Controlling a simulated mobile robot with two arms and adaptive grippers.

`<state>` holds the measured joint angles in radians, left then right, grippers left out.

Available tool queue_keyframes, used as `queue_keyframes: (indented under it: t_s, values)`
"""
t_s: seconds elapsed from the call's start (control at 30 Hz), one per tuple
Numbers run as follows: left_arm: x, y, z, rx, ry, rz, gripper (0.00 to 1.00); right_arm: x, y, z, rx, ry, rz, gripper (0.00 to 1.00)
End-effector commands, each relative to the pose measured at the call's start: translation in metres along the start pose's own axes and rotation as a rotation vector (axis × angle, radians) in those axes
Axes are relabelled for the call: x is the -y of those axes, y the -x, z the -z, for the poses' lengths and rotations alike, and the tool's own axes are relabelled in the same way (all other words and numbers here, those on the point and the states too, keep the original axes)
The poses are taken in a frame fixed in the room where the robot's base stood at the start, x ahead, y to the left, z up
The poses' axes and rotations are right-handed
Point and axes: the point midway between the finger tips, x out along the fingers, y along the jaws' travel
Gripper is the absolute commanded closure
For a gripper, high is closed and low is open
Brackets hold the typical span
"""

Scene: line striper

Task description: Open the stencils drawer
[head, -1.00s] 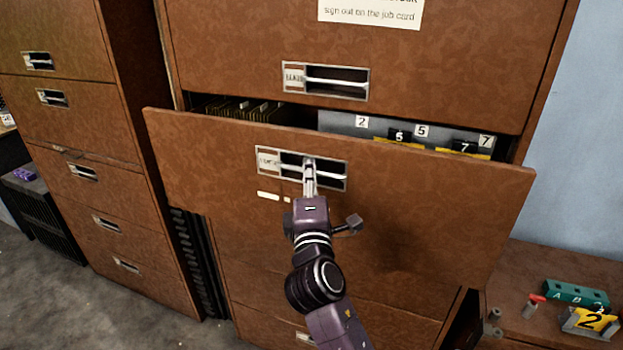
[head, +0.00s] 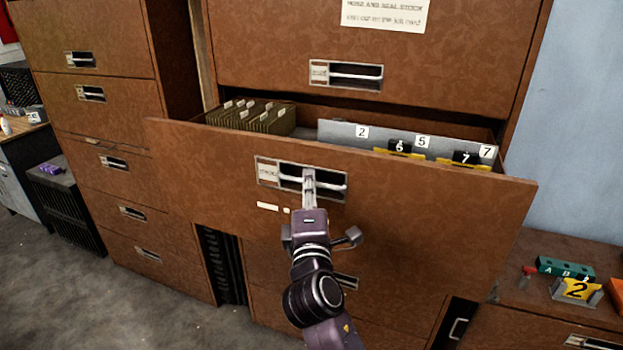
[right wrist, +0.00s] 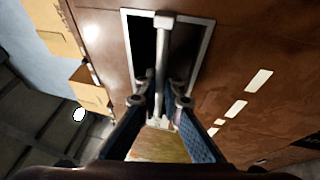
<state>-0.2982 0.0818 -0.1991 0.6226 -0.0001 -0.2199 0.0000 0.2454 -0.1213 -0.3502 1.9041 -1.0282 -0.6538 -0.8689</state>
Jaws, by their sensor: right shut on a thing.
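The stencils drawer (head: 400,215) is a wide brown drawer in the tall cabinet, and it stands partly pulled out. Inside it are olive hanging files (head: 255,116) at the left and grey plates with number tags (head: 350,133) at the right. Its pale bar handle (head: 330,183) sits in a recessed metal frame with a small label too blurred to read. My right gripper (head: 309,178) is shut on this handle. In the right wrist view the fingers (right wrist: 160,100) close around the handle bar (right wrist: 162,55). My left gripper is not in view.
A shut drawer (head: 470,60) with a paper notice (head: 385,14) is above. Another brown cabinet (head: 110,120) stands at the left. A low brown surface (head: 530,300) at the right holds a green block (head: 566,268) and a yellow number 2 piece (head: 577,290). Grey floor (head: 90,290) is clear at the lower left.

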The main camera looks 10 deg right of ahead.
Motion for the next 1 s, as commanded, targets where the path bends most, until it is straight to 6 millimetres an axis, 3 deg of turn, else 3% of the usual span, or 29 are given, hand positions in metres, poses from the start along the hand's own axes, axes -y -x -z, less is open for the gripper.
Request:
queue_keyframes:
  t_s: [0.7, 0.73, 0.8, 1.0]
  values:
    - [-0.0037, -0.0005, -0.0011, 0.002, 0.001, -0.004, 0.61, 0.0004, 0.0089, 0.004, -0.001, 0.001, 0.004, 1.0]
    - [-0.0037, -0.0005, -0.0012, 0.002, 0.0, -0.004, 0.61, 0.0004, 0.0088, 0.004, -0.001, 0.001, 0.004, 0.91]
    - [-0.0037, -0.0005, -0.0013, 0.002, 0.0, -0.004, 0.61, 0.0002, 0.0088, 0.0039, 0.0, 0.001, 0.004, 0.85]
    - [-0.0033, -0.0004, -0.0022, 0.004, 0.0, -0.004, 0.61, -0.0012, 0.0086, 0.0037, 0.0, 0.001, 0.001, 0.85]
